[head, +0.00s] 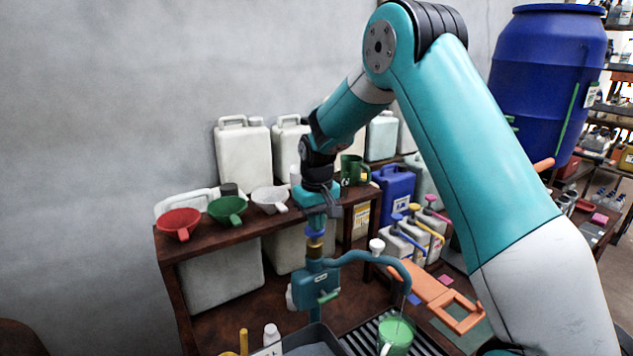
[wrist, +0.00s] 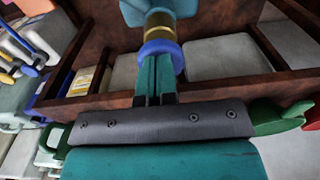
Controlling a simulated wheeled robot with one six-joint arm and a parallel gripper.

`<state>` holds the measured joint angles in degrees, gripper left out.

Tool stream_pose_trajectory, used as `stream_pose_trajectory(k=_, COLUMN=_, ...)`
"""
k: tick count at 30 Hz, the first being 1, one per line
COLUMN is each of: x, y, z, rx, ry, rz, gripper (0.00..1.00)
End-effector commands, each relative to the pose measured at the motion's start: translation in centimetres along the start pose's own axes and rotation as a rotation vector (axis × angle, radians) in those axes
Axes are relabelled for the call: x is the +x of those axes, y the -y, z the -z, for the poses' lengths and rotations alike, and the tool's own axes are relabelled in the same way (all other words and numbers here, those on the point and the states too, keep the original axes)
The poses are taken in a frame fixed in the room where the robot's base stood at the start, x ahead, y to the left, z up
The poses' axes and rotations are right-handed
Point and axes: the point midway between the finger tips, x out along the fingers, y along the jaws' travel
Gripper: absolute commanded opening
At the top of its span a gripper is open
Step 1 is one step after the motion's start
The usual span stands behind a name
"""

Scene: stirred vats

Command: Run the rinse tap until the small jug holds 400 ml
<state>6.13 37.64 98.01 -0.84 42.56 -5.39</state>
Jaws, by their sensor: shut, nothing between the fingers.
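The teal rinse tap (head: 318,283) stands at the centre of the head view, with a green lever on its front, a brass section and a blue collar (head: 315,232) on top. Its spout (head: 385,262) curves right and down over a small green jug (head: 397,335) with a pale handle. The jug stands on a slotted drain; its level marks are too small to read, and I cannot tell if water flows. My gripper (head: 316,222) points down, shut and empty, just above the collar. In the wrist view its fingertips (wrist: 157,70) are close to the blue collar (wrist: 161,48); contact is unclear.
Red (head: 179,224), green (head: 228,210) and white (head: 270,199) funnels sit on the wooden shelf (head: 195,238) behind, with a dark green jug (head: 352,170). White canisters (head: 243,155) line the wall. Pump bottles (head: 410,240) and an orange item (head: 425,287) stand right of the tap.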

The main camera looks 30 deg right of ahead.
Motion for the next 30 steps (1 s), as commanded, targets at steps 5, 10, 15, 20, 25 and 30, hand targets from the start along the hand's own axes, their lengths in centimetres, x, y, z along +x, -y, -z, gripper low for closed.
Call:
stream_pose_trajectory(k=5, x=-3.7, y=0.0, z=0.2, rx=-0.001, ry=-0.013, rz=-0.001, gripper=0.0)
stream_pose_trajectory(k=10, x=-7.4, y=0.1, z=0.2, rx=-0.001, ry=-0.014, rz=-0.002, gripper=0.0)
stream_pose_trajectory(k=15, x=-10.4, y=0.1, z=0.2, rx=-0.001, ry=-0.014, rz=-0.001, gripper=0.0)
stream_pose_trajectory(k=20, x=-11.9, y=0.1, z=0.2, rx=-0.001, ry=-0.013, rz=-0.001, gripper=0.0)
stream_pose_trajectory(k=25, x=-12.3, y=0.1, z=0.2, rx=-0.001, ry=-0.011, rz=-0.001, gripper=0.0)
stream_pose_trajectory(k=30, x=-12.3, y=0.1, z=0.2, rx=-0.001, ry=-0.011, rz=-0.001, gripper=0.0)
